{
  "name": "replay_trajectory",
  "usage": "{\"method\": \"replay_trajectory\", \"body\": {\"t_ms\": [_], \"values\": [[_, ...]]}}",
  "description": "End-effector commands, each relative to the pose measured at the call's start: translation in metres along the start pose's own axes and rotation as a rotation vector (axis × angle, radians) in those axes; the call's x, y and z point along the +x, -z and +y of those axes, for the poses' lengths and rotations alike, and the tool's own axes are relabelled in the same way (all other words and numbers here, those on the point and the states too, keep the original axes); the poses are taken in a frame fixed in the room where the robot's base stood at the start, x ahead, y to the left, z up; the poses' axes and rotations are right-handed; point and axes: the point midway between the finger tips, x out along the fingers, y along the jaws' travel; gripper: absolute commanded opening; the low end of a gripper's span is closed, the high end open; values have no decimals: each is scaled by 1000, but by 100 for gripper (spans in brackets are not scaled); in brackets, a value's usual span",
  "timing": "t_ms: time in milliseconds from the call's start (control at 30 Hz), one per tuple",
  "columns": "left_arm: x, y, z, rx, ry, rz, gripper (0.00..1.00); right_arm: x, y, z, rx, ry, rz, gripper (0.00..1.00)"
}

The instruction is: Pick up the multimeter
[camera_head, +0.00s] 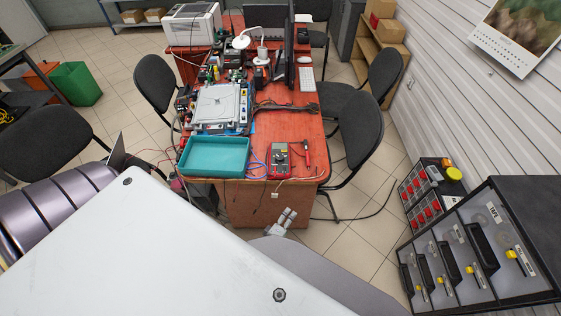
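The multimeter (279,159) is a dark grey meter with a round dial and a red edge. It lies near the front edge of the red table (290,125), just right of a teal tray. Red and black test leads (306,154) lie beside it on the right. A small grey gripper (288,214), which looks like my right one, shows below and in front of the table edge, apart from the multimeter. It is too small to tell whether it is open or shut. My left gripper is not visible.
The empty teal tray (215,172) stands left of the multimeter. Behind it are a grey case (220,105), boards, a monitor (290,45) and a lamp. Black chairs (360,135) flank the table. A dark cabinet (480,250) stands at the right.

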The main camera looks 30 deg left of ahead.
Motion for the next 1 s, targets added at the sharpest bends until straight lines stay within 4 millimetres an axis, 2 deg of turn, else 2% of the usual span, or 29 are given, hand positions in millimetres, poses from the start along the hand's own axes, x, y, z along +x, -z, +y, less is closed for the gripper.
{"method": "replay_trajectory", "body": {"t_ms": [33,200,500,700,1000], "values": [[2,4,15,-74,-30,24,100,2,0,-1,0,1,0,40],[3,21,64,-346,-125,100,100,6,0,-4,1,4,1,40],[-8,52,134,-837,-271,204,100,12,0,-5,2,5,1,40],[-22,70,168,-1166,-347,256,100,17,0,-5,1,5,1,40],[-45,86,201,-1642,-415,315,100,23,-1,-2,-1,2,1,40]]}}
